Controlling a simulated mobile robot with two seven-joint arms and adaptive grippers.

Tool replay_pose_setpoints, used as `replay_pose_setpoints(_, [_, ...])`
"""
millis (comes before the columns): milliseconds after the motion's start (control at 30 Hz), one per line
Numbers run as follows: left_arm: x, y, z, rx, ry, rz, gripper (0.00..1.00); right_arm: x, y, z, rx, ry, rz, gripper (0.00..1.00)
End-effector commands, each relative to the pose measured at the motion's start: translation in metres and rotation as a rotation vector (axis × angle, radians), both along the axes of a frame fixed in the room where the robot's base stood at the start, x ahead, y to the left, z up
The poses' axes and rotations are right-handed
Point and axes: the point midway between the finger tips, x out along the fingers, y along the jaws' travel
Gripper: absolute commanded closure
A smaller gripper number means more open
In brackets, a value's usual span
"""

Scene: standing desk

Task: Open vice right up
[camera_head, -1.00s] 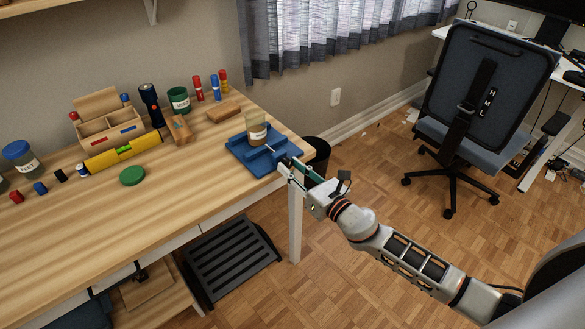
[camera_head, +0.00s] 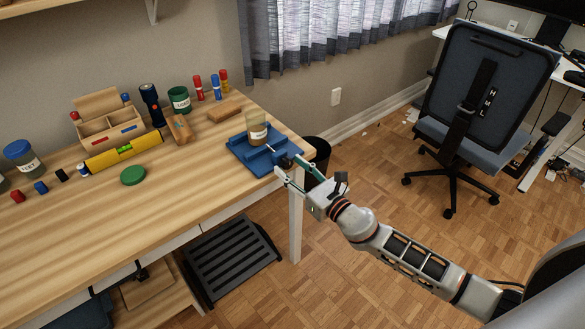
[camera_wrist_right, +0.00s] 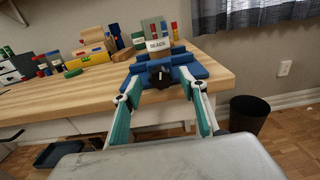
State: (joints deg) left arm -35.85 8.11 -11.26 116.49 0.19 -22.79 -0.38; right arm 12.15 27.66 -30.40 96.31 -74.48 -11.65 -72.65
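The blue vice (camera_head: 258,155) sits at the right front corner of the wooden desk. It also shows in the right wrist view (camera_wrist_right: 190,71), with a dark knob (camera_wrist_right: 161,76) at its near end. A labelled jar (camera_head: 256,133) stands at the vice's jaws; I cannot tell whether they touch it. My right gripper (camera_head: 283,167) is at the vice's near end. In the right wrist view its fingers (camera_wrist_right: 160,93) are spread wide, with the knob in the gap ahead and nothing held. My left gripper is not in view.
A wooden block (camera_head: 225,110), a green lid (camera_head: 133,175), a yellow level (camera_head: 125,152) and an organiser (camera_head: 108,132) lie to the left on the desk. A black bin (camera_head: 317,154) stands beyond the right edge. The desk's front middle is clear.

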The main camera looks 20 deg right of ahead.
Motion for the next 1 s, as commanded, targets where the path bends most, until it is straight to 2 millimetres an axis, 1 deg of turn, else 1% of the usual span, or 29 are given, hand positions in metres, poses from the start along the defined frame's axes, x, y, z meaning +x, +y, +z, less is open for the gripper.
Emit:
replay_pose_setpoints(233, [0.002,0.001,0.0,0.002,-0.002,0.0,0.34,0.0,0.0,0.001,0.0,-0.001,-0.001,0.58])
replay_pose_setpoints(367, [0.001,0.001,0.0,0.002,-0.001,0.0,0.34,-0.006,-0.003,0.0,0.0,0.0,-0.001,0.58])
replay_pose_setpoints(467, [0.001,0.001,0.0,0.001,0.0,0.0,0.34,-0.019,-0.008,-0.001,0.0,0.001,-0.001,0.58])
replay_pose_setpoints(800, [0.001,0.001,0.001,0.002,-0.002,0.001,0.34,-0.079,-0.029,-0.001,-0.003,0.002,0.0,0.58])
replay_pose_setpoints(1000, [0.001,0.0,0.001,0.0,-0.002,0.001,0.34,-0.103,-0.038,0.0,-0.003,0.001,0.0,0.58])
